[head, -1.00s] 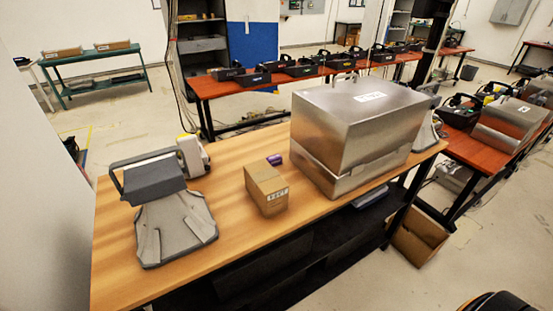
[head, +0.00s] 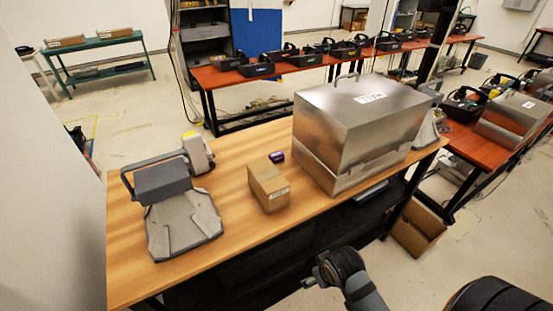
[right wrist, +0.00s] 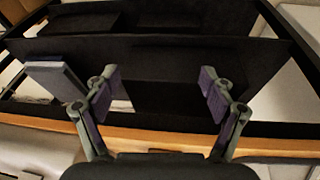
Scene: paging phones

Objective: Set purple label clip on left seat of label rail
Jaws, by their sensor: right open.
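A small purple object (head: 277,157), which looks like the purple label clip, lies on the wooden table just behind a cardboard box. I cannot make out a label rail or its left seat in either view. My right gripper (head: 316,277) is in front of the table's front edge, well short of the purple object. In the right wrist view its two fingers (right wrist: 160,85) stand wide apart with nothing between them. The purple object does not show there. My left gripper is not in view.
The cardboard box (head: 268,187) stands mid-table. A large metal case (head: 340,140) fills the right side. A grey stand (head: 183,222) and a white-yellow device (head: 198,153) are at the left. Bare wood (head: 235,215) lies between the stand and the box. A dark shelf (right wrist: 180,65) is below.

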